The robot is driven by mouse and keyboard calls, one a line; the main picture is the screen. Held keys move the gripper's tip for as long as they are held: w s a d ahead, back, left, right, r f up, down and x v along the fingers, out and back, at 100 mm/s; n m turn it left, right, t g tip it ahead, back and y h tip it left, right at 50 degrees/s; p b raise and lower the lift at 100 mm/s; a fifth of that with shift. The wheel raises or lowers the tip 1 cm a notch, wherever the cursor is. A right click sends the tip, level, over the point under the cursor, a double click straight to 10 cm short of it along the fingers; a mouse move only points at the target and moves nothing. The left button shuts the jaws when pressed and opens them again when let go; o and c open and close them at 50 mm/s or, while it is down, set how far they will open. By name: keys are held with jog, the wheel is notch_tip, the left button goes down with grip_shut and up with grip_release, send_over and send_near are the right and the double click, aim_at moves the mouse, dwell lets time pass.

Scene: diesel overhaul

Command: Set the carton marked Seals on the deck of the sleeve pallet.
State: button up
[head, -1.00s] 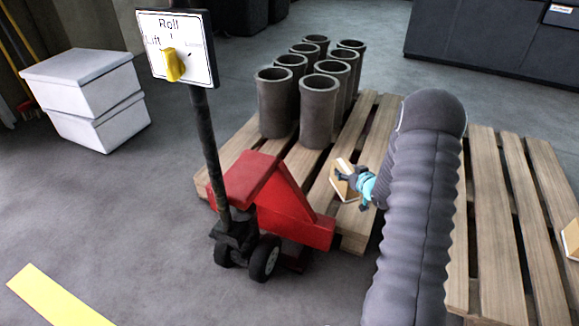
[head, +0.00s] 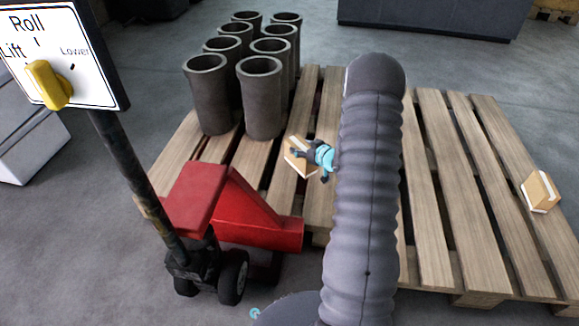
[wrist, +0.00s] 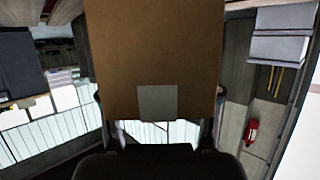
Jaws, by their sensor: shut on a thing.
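My gripper (head: 303,153) is shut on a small brown carton (head: 293,163), seen over the sleeve pallet's left part in the head view. In the wrist view the carton (wrist: 155,50) fills the upper middle between the fingers, with a pale patch on its near edge. I cannot read a marking on it, nor tell whether it touches the deck. The wooden pallet (head: 432,170) carries several dark cylinder sleeves (head: 262,105) at its back left. My arm hides part of the middle deck.
A second small carton (head: 540,192) with a white band sits on the pallet's right side. A red pallet jack (head: 245,215) stands at the front left, its handle bearing a Roll/Lift/Lower sign (head: 75,60). White boxes (head: 30,135) are at left. The deck's right boards are largely bare.

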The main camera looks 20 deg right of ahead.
jog(key=a+f+b, duration=0.1)
jog(key=a+f, duration=0.3)
jog(key=f, duration=0.2)
jog(key=shift+s+f, duration=0.15)
jog(key=shift+s, duration=0.2)
jog(key=shift+f, duration=0.1)
jog(key=shift+f, duration=0.15)
jog(key=o, duration=1.4)
jog(key=shift+r, duration=0.2)
